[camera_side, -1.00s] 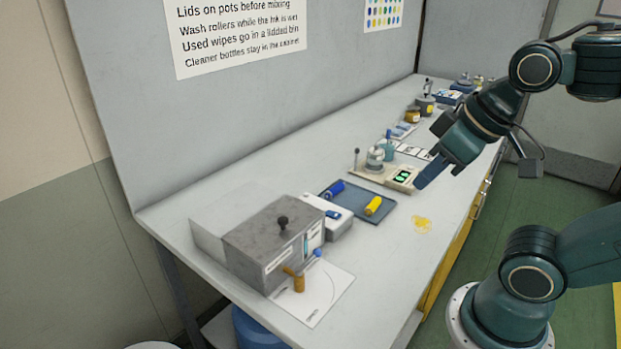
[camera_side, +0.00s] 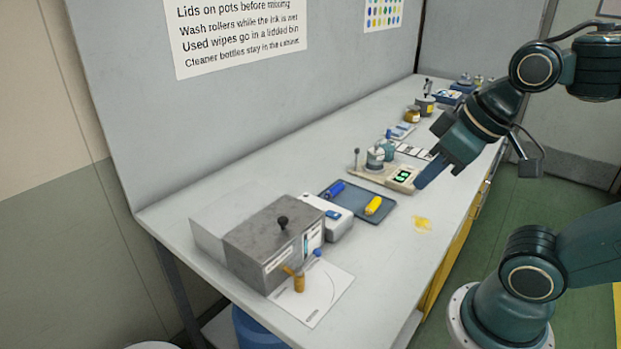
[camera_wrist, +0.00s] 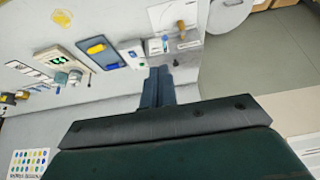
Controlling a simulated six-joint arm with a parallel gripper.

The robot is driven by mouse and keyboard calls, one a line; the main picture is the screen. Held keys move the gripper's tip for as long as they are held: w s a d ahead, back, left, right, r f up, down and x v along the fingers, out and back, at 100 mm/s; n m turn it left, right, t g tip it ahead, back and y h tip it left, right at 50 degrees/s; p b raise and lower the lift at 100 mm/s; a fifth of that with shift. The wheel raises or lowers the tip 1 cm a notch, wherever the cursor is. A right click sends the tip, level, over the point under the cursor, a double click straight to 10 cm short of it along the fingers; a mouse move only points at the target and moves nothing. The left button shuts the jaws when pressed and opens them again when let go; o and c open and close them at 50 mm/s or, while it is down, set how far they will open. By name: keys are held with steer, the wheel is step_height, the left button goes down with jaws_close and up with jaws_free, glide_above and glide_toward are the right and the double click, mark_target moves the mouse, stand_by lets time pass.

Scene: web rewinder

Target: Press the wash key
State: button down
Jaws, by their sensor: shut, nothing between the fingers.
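My gripper (camera_side: 422,180) is shut and empty. In the side view its tips hang by the right end of the scale with the green display (camera_side: 401,177). In the wrist view my closed fingers (camera_wrist: 157,76) point toward the bench. A grey metal box with a black knob on top (camera_side: 272,243) stands near the bench's front end, with labels and a panel on its right face. Beside it is a white unit with a blue patch (camera_side: 336,226); it also shows in the wrist view (camera_wrist: 131,54). I cannot tell which part is the wash key; no key lettering is legible.
A blue tray (camera_side: 352,212) holds a blue and a yellow roller. A white sheet (camera_side: 325,300) with an orange-brown handled object (camera_side: 298,283) lies before the box. Pots stand on the scale and farther back. A yellow smear (camera_side: 422,224) marks the otherwise clear right bench edge.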

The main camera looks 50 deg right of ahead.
stand_by(0.4)
steer(key=w+d+f+m+t, duration=0.1)
steer(key=w+d+f+m, duration=0.1)
steer(key=w, duration=0.8)
steer(key=w+d+f+m, duration=0.1)
steer(key=w, duration=0.8)
steer(key=w+d+f+m+t, duration=0.1)
steer(key=w+d+f+m, duration=0.1)
steer(key=w+d+f, duration=0.3)
steer(key=w+d+f+m+t+y, duration=0.1)
steer(key=w+d+f, duration=0.3)
steer(key=w+f, duration=0.4)
steer(key=shift+w+d+m+t, duration=0.3)
steer(key=shift+w+d+m, duration=0.15)
steer(key=shift+m, duration=0.45)
steer(key=shift+f, duration=0.2)
steer(key=shift+f, duration=4.2)
